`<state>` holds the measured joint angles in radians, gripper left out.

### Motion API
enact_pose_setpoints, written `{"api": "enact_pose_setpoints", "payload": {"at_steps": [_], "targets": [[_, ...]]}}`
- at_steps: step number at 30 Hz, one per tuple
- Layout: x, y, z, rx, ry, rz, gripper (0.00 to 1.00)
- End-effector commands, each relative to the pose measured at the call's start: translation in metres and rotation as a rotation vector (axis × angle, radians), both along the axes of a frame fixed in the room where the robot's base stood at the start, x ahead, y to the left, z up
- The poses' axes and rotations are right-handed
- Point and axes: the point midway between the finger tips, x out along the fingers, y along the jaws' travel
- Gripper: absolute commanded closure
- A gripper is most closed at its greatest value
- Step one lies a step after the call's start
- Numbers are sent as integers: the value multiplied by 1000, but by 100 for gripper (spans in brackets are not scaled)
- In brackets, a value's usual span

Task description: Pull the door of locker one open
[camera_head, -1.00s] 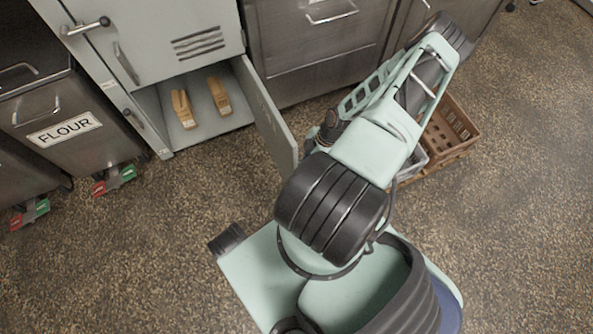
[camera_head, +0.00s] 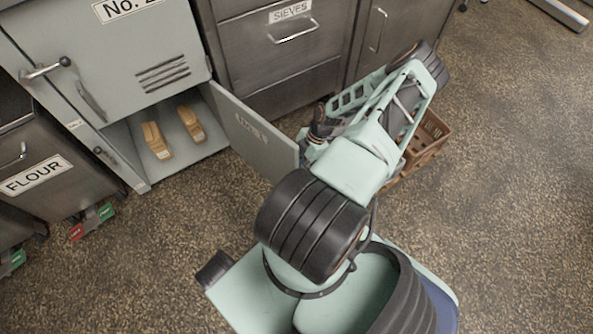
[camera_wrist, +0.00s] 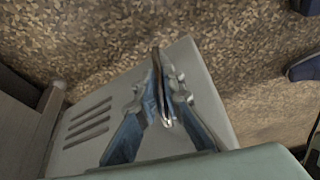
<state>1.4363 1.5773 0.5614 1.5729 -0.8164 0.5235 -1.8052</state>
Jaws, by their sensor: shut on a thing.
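The lower locker's grey door (camera_head: 262,150) stands wide open, hinged at its right side and swung out over the floor. The open compartment (camera_head: 165,165) holds two pale brown wooden things (camera_head: 156,141) that look like shoes or brushes. In the wrist view, the slotted door (camera_wrist: 85,150) lies behind my gripper (camera_wrist: 163,105). In the head view, my arm hides most of the gripper near the door's free edge.
A shut locker (camera_head: 110,50) labelled No. 2 is above. A flour bin (camera_head: 50,165) stands at left, a sieves drawer (camera_head: 285,50) at right. A brown crate (camera_head: 428,142) sits on the floor behind my arm. The speckled floor in front is clear.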

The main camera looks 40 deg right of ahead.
Motion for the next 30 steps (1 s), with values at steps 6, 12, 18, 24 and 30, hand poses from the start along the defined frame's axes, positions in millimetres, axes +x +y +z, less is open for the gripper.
{"api": "enact_pose_setpoints", "payload": {"at_steps": [6,12,18,24,30], "targets": [[4,1,0,-1,-7,-2,82],[2,1,0,0,-4,-1,74],[1,0,2,-1,-3,-1,74],[-2,-11,24,-3,-3,-2,74],[-6,-26,63,-3,-4,-2,74]]}}
